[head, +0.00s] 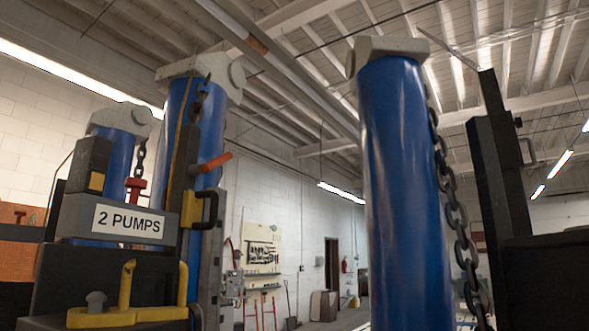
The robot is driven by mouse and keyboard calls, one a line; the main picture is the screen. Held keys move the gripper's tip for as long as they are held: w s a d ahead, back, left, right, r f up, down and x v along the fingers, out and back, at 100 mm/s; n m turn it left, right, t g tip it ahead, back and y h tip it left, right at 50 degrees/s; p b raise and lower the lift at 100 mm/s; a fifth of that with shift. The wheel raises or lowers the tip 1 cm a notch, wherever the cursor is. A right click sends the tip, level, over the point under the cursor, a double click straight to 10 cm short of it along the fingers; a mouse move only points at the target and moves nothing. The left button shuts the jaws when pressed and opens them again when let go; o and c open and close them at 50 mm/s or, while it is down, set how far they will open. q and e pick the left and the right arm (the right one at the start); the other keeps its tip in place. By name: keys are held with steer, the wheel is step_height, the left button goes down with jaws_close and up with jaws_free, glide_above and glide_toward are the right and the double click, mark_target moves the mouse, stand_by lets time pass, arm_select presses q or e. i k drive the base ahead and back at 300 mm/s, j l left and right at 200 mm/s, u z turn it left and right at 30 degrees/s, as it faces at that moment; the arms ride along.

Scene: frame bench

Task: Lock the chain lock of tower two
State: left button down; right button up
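A large blue column (405,190) with a pale cap stands upright right of centre. A dark chain (457,225) hangs along its right side; its lower end is out of frame. A second blue column (208,120) stands on the left, with a chain (197,100) hanging from its cap. A smaller blue column (112,160) is at far left, beside another short chain (140,160) with a red piece (135,184) below it. I cannot tell which column is tower two, and no chain lock is clearly visible. Neither of my grippers is in view.
A grey box labelled "2 PUMPS" (128,222) with a yellow bracket (128,316) fills the lower left. An orange handle (215,162) juts from the left column. A dark frame (500,170) stands at right. A tool board (261,250) hangs on the back wall.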

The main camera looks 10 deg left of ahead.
mark_target(199, 169)
steer(key=l+z, duration=0.15)
steer(key=l, duration=1.3)
